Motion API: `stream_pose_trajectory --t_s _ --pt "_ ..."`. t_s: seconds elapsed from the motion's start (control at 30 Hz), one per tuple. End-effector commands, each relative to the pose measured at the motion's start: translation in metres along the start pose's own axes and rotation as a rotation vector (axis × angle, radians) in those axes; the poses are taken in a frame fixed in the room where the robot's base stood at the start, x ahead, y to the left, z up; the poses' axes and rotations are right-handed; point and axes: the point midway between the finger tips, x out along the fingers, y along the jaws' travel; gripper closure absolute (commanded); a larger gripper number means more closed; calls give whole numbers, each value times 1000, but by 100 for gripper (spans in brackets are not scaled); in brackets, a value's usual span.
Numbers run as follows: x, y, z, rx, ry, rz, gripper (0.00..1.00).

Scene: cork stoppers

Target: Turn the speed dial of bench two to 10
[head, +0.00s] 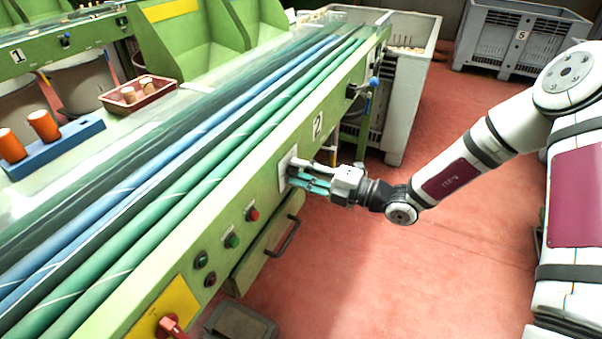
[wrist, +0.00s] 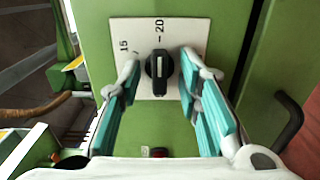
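The speed dial is a black knob (wrist: 160,73) on a white scale plate (wrist: 190,32), fixed to the green side of the bench marked 2 (head: 318,124). In the wrist view, 20 stands above the knob and 15 at upper left; the white line on the knob points up towards 20. Other scale marks are hidden or out of view. My gripper (wrist: 158,85) is open, with one teal-padded finger on each side of the knob and visible gaps between. In the head view my gripper (head: 296,173) is at the plate and hides the knob.
Red and green buttons (head: 232,241) and a drawer with a dark handle (head: 284,238) sit nearby on the bench front. A red switch on a yellow panel (head: 172,322) is at the near end.

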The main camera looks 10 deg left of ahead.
Motion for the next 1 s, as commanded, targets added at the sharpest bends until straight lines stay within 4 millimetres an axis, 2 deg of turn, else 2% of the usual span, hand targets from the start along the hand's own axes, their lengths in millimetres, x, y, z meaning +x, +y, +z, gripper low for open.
stream_pose_trajectory --t_s 0.3,0.33,0.47,0.77,1.0 --pt "3 0 0 0 0 0 68" --pt "3 0 0 0 0 0 71" --pt "3 0 0 -1 0 0 100" --pt "3 0 0 -17 0 -1 100" --pt "3 0 -1 -118 0 -2 100"
